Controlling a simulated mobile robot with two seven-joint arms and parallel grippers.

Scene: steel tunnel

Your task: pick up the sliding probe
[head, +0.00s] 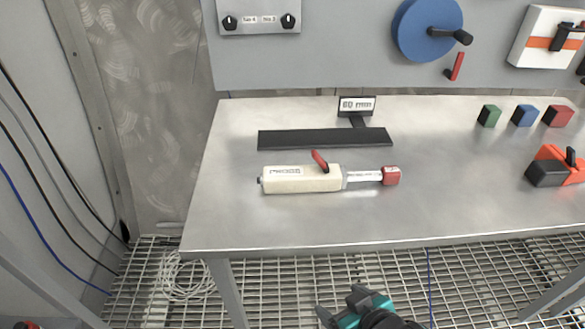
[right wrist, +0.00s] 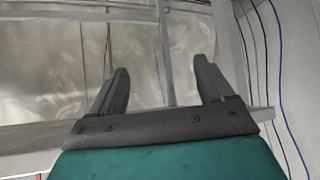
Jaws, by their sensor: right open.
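The sliding probe (head: 300,179) lies on the steel table in the head view. It has a cream body with printed letters, a red lever on top, and a clear scaled rod ending in a red block at the right. My right gripper (head: 343,303) shows at the bottom of the head view, in front of the table and apart from the probe. In the right wrist view its two dark fingers (right wrist: 160,82) stand wide apart with nothing between them. The probe is not in the right wrist view. My left gripper is not in view.
The steel table (head: 400,222) has a clear front strip. A black strip (head: 325,139) and a "60 mm" sign (head: 357,105) are behind the probe. Green (head: 489,116), blue (head: 524,116) and red (head: 558,116) blocks and an orange-black tool (head: 556,167) are at the right.

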